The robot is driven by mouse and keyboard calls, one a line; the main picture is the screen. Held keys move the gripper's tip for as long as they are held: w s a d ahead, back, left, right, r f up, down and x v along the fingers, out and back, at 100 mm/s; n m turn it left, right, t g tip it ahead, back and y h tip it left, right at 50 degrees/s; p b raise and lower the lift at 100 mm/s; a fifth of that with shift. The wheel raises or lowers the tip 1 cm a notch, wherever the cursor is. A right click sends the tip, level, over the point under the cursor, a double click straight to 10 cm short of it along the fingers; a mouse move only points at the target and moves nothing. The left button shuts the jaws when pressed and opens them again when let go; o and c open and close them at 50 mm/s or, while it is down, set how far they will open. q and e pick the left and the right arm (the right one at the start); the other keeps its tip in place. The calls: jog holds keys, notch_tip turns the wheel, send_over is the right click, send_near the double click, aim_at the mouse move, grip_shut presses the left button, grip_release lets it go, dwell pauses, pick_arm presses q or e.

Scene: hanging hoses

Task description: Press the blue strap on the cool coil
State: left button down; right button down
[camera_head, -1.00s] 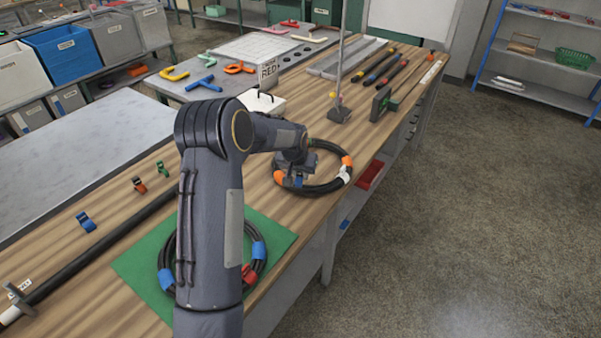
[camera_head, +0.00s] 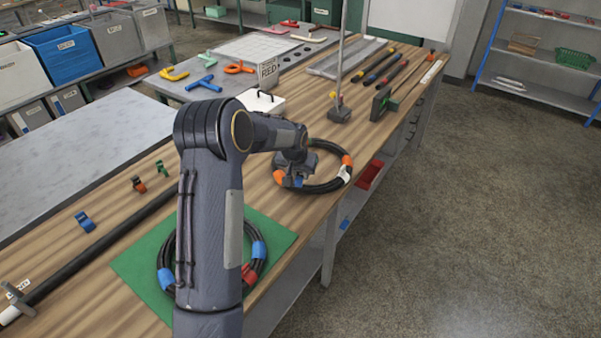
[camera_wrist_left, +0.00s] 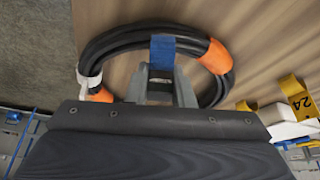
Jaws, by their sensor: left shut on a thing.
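A black hose coil (camera_head: 322,187) with orange straps and a white tag lies on the wooden bench top. It also shows in the left wrist view (camera_wrist_left: 118,40), where a blue strap (camera_wrist_left: 163,48) wraps its near-middle part. My left gripper (camera_head: 292,181) is down at this coil's near-left side. In the left wrist view its fingers (camera_wrist_left: 160,78) are at the blue strap, shut on it; they hide the strap's lower part. Another black coil (camera_head: 262,262) with blue and red straps lies on a green mat (camera_head: 140,268), partly hidden by my left arm. My right gripper is not in view.
Loose blue (camera_head: 85,222), orange and green clips lie along the bench's left part beside a long black hose (camera_head: 95,250). A thin upright post (camera_head: 340,80) stands behind the coil. A red tray (camera_head: 370,175) sits below the bench edge. The floor at right is clear.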

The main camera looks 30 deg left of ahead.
pick_arm(q)
jog(key=shift+f, duration=0.2)
jog(key=shift+f+b, duration=0.9)
